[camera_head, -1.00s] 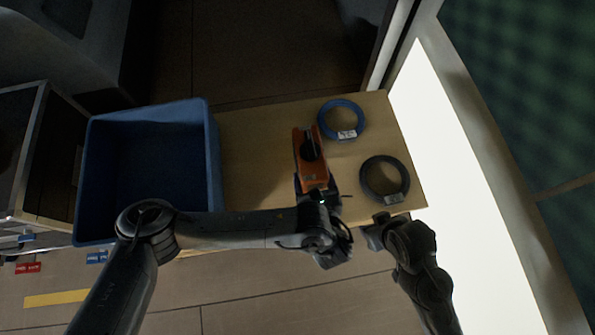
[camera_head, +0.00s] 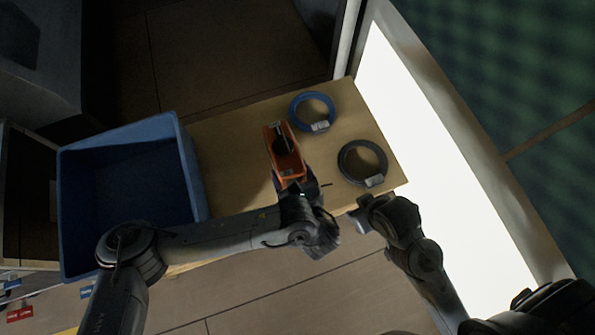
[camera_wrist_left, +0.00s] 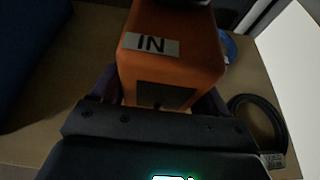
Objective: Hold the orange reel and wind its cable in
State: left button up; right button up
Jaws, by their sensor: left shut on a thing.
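The orange reel (camera_head: 287,160) stands on the wooden table, with a dark part (camera_head: 281,143) on its upper side. My left gripper (camera_head: 293,182) is shut on the reel's near end. In the left wrist view the reel's orange body (camera_wrist_left: 196,62) sits between the fingers, with a label reading "IN" (camera_wrist_left: 151,44) on top. The cable of the reel cannot be made out. My right gripper (camera_head: 358,208) is at the table's near right edge, apart from the reel; whether its jaws are open is unclear.
A blue cable coil (camera_head: 312,111) and a black cable coil (camera_head: 362,163), both tagged, lie on the table right of the reel. A large blue bin (camera_head: 190,165) stands at the left. Bare table (camera_head: 232,150) lies between bin and reel.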

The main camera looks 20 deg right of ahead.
pick_arm(q)
jog(key=shift+w+a, duration=0.4)
jog(key=shift+a, duration=0.4)
jog(key=shift+w+a, duration=0.4)
jog(key=shift+a, duration=0.35)
jog(key=b, duration=0.2)
send_over(262, 187)
jog(key=shift+f, duration=0.1)
jog(key=shift+f+b, duration=3.95)
jog(key=shift+f, duration=0.05)
jog(key=shift+f+b, duration=0.4)
jog(key=shift+f, duration=0.8)
jog(key=shift+f, duration=0.25)
